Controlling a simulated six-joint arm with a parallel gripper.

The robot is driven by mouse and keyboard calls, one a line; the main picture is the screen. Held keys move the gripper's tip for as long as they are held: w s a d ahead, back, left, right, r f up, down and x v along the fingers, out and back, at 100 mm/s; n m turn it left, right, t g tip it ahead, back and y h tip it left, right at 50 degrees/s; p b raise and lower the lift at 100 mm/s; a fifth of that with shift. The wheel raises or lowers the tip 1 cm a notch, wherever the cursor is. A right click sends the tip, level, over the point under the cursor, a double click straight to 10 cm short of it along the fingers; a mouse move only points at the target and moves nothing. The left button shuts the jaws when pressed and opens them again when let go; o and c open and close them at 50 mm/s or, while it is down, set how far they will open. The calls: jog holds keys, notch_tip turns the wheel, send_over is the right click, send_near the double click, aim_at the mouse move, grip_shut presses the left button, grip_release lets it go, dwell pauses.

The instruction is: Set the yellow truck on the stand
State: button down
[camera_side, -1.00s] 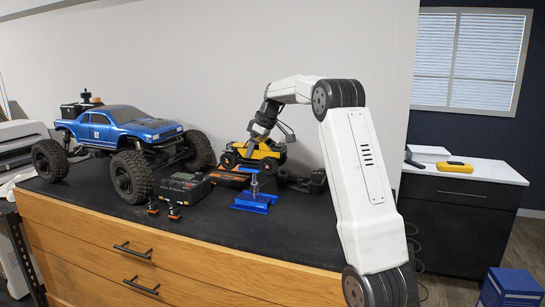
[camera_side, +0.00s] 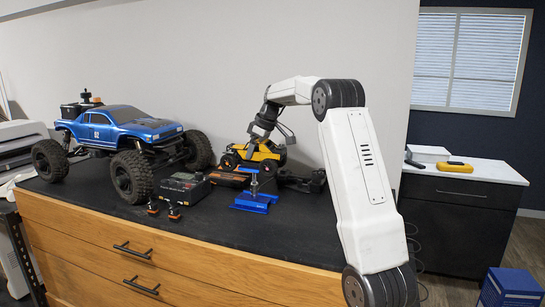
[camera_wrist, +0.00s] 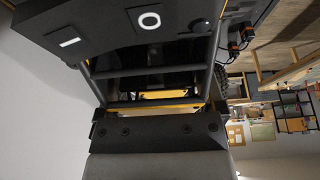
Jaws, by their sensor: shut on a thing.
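The small yellow truck (camera_side: 264,152) with black wheels is at the back of the black countertop in the side view, behind the blue stand. My gripper (camera_side: 272,140) is over the truck from above and shut on it. Whether its wheels touch the surface is hard to tell. The blue stand (camera_side: 250,203), with a metal post, is on the countertop in front of the truck, with nothing on it.
A large blue truck (camera_side: 125,128) with big tires stands at the left. A black charger box (camera_side: 182,188), small orange-black parts (camera_side: 174,213), an orange-black item (camera_side: 230,178) and a dark object (camera_side: 305,181) lie around the stand. The countertop's (camera_side: 235,233) front strip is clear.

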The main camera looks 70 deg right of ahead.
grip_release()
jog(key=shift+v, duration=3.9)
